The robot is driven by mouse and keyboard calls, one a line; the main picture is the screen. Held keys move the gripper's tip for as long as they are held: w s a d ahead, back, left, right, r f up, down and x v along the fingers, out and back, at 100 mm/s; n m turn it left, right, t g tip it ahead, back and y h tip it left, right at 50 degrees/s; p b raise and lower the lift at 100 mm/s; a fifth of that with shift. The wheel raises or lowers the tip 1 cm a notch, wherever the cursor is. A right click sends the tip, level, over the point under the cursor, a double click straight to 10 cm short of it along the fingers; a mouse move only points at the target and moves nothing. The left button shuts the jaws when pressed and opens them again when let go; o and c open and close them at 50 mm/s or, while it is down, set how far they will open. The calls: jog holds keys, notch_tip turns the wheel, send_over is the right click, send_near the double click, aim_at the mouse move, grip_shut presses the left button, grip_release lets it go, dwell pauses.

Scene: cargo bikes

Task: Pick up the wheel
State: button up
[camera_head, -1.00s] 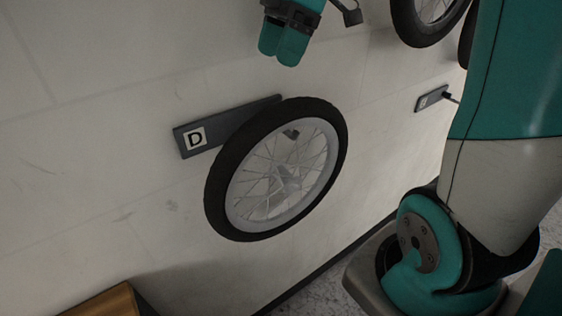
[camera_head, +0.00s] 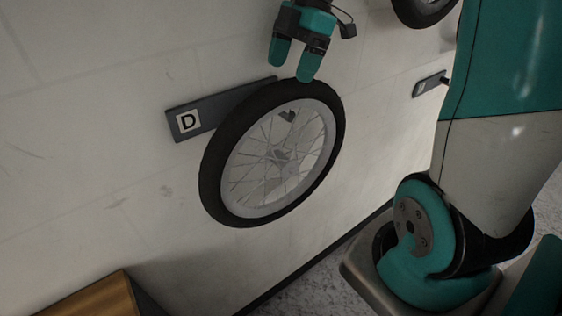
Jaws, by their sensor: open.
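A spoked wheel (camera_head: 212,176) with a black tyre and a pale rim hangs against the pale wall. It sits at a dark wall bracket (camera_head: 222,107) marked D, and a small dark hook piece shows through the spokes near the top of the rim. My gripper (camera_head: 293,72) is open, with its two teal fingers pointing down at the top edge of the tyre. The right fingertip overlaps or nearly meets the tyre in the picture; I cannot tell whether they touch. No object shows between the fingers.
Another wheel (camera_head: 424,12) shows partly at the top right, and another wall bracket (camera_head: 428,84) is below it. A wooden box-like thing (camera_head: 92,299) stands at the bottom left. My own arm fills the right side. The wall left of the bracket is clear.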

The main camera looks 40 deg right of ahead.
aim_at(286, 80)
jog(key=p+x, duration=0.1)
jog(key=x, duration=0.4)
jog(key=shift+s+a, duration=0.15)
jog(key=shift+s, duration=0.05)
jog(key=shift+p, duration=0.3)
grip_shut()
